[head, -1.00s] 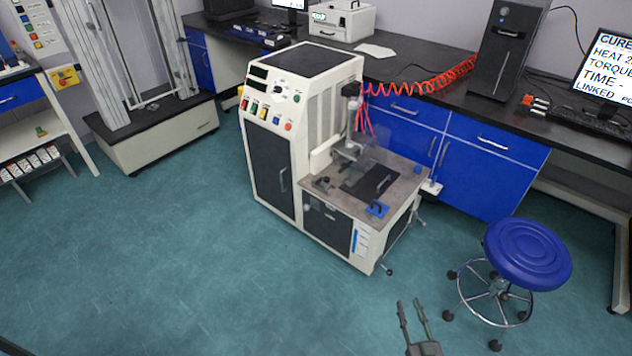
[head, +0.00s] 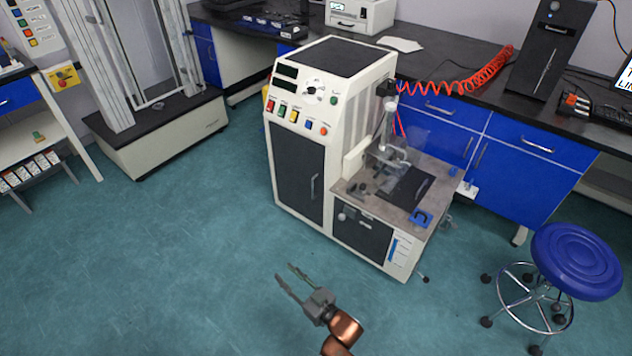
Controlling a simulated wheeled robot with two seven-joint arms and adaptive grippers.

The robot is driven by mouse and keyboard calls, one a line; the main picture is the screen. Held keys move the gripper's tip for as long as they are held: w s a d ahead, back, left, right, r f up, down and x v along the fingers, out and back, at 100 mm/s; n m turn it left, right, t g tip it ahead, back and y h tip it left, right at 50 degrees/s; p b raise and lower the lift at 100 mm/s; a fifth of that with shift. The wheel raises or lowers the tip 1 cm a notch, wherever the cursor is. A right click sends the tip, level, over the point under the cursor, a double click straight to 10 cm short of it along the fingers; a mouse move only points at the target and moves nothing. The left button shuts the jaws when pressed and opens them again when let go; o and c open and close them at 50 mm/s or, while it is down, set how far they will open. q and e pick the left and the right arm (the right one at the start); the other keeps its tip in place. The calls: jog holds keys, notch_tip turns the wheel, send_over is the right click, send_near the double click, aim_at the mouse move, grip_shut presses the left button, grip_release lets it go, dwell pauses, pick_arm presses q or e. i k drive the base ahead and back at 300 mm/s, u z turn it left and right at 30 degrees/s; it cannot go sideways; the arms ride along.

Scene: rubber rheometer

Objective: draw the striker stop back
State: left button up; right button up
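The rheometer (head: 348,150) is a white cabinet with a control panel and a lower work deck (head: 433,181) at its right. On the deck are a dark plate (head: 404,186), a clear guard with a metal assembly (head: 390,148), and a small blue part (head: 421,218) at the front right corner. Small dark fittings (head: 362,188) sit at the deck's left. I cannot tell which part is the striker stop at this size. My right gripper (head: 285,271) is in front of the cabinet over the floor, apart from it, fingers spread and empty. My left gripper is out of view.
A blue stool (head: 576,261) stands on the right. A blue-drawered bench (head: 520,150) runs behind, with a red coiled hose (head: 462,68) over it. A white-framed machine (head: 160,125) is at the left. The floor before the rheometer is clear.

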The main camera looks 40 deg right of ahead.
aim_at(361, 191)
jog(key=u, duration=0.2)
jog(key=i, duration=0.65)
jog(key=z, duration=0.65)
jog(key=i, duration=0.75)
jog(key=z, duration=0.85)
